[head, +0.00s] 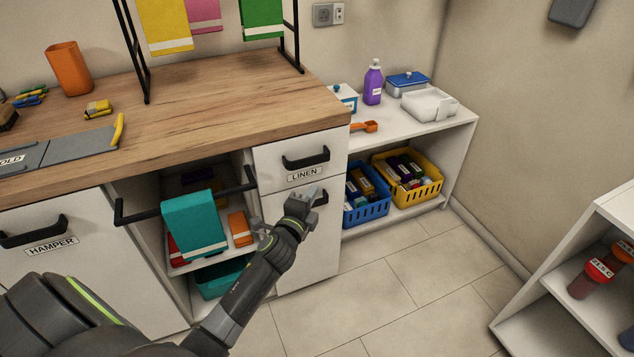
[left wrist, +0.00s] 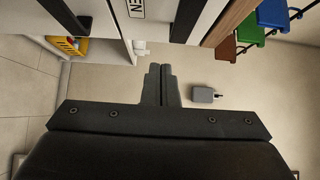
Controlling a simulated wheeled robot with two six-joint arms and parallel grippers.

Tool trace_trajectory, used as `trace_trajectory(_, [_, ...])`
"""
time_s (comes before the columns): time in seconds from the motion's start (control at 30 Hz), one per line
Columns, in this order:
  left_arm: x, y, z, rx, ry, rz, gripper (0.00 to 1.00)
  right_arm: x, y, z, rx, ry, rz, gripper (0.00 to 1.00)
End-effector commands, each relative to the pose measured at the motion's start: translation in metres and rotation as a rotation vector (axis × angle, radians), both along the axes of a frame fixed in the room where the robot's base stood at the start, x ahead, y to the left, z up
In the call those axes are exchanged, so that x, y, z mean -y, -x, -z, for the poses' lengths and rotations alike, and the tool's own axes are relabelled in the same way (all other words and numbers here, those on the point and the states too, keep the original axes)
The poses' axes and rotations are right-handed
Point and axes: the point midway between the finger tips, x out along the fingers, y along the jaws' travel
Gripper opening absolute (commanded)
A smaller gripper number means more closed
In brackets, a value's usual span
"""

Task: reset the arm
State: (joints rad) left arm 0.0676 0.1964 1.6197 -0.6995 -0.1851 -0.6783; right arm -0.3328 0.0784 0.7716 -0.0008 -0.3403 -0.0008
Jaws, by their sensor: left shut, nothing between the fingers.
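My left arm reaches up from the bottom left in the head view. Its gripper (head: 302,201) is in front of the white cabinet's lower drawer, just below the drawer labelled LINEN (head: 301,163). In the left wrist view the two fingers (left wrist: 161,86) lie together, shut and empty. In the head view the gripper partly covers the lower drawer's black handle (head: 318,198); whether they touch, I cannot tell. My right gripper is not in view.
A teal towel (head: 193,222) hangs on a black rail left of my forearm. Right of the cabinet, a white shelf holds a blue basket (head: 366,206) and a yellow basket (head: 409,190). Another shelf unit (head: 540,306) stands at the right. The tiled floor (head: 420,270) between is clear.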

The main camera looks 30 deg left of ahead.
Motion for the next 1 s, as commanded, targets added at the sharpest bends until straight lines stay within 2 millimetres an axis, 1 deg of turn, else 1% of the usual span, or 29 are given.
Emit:
trace_trajectory(0.03, [0.001,0.006,0.000,0.000,0.001,0.000,0.00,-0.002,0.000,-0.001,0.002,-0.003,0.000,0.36])
trace_trajectory(0.13, [0.002,0.012,0.000,0.000,0.000,0.000,0.00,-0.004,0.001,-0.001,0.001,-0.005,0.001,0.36])
trace_trajectory(0.3, [0.002,0.016,0.000,0.001,0.000,0.000,0.00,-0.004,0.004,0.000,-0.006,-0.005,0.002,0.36])
trace_trajectory(0.37, [0.002,0.016,0.001,-0.002,0.002,0.000,0.00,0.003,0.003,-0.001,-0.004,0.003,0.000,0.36])
trace_trajectory(0.43, [0.000,0.017,0.009,-0.023,0.022,-0.004,0.00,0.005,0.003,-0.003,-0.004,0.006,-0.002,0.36])
trace_trajectory(0.47, [-0.001,0.019,0.017,-0.039,0.039,-0.008,0.00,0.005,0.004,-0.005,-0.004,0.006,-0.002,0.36])
trace_trajectory(0.57, [-0.006,0.032,0.058,-0.132,0.142,-0.033,0.00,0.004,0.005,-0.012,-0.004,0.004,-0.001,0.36])
trace_trajectory(0.6, [-0.009,0.041,0.082,-0.184,0.200,-0.051,0.00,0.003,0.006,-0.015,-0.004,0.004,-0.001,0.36])
trace_trajectory(0.67, [-0.013,0.060,0.120,-0.269,0.301,-0.088,0.00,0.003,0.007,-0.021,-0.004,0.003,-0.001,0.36])
trace_trajectory(0.7, [-0.016,0.076,0.147,-0.327,0.370,-0.119,0.00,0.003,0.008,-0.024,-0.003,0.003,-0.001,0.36])
trace_trajectory(0.77, [-0.018,0.103,0.186,-0.409,0.474,-0.172,0.00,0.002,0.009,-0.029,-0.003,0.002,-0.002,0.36])
trace_trajectory(0.8, [-0.019,0.122,0.209,-0.462,0.541,-0.212,0.00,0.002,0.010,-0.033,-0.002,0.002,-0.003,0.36])
trace_trajectory(0.87, [-0.020,0.155,0.243,-0.535,0.638,-0.278,0.00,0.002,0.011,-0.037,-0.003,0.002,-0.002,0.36])
trace_trajectory(0.9, [-0.020,0.178,0.263,-0.582,0.699,-0.326,0.00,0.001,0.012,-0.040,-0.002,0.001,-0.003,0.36])
trace_trajectory(0.97, [-0.019,0.215,0.291,-0.647,0.788,-0.403,0.00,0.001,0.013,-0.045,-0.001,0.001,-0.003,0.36])
trace_trajectory(1.0, [-0.018,0.241,0.308,-0.689,0.844,-0.458,0.00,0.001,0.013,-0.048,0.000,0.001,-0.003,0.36])
